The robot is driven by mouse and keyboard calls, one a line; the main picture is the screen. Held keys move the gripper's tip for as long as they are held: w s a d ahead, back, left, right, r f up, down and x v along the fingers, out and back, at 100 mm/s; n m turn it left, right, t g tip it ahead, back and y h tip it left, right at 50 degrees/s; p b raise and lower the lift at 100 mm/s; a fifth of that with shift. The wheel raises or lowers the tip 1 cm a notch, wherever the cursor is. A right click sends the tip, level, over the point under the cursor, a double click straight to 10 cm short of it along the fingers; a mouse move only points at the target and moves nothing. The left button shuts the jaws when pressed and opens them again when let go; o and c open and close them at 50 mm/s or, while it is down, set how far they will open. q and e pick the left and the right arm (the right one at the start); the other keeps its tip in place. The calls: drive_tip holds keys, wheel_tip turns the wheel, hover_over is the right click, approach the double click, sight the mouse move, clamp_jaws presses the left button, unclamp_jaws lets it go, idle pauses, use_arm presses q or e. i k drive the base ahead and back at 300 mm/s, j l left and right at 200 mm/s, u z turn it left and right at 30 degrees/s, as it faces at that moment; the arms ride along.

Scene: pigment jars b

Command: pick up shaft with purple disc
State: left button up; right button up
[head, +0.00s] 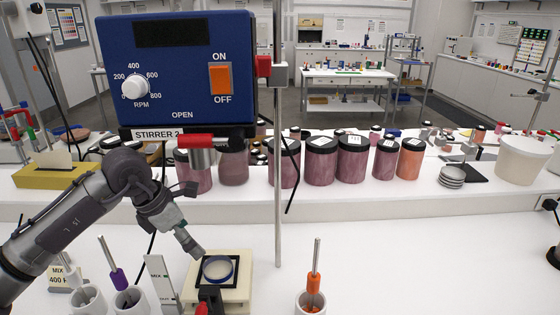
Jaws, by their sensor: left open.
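The shaft with the purple disc (118,278) leans in a white pot (131,303) at the lower left. Its bare metal rod points up and tilts left; its lower end is hidden in the pot. My left gripper (192,246) is open and empty, above and to the right of this shaft, apart from it. Its fingers point down to the right, close to a dish on a square stand, and are seen partly edge-on. My right gripper is not in view.
Another pot with a pale-topped shaft (70,270) stands left of the purple one. An orange shaft (314,283) stands in a pot to the right. The blue stirrer box (180,70) and its upright pole (278,180) rise behind. The bench at right is clear.

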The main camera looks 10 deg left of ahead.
sight(120, 282)
drive_tip(key=k+l, duration=1.15)
drive_tip(key=k, duration=0.15)
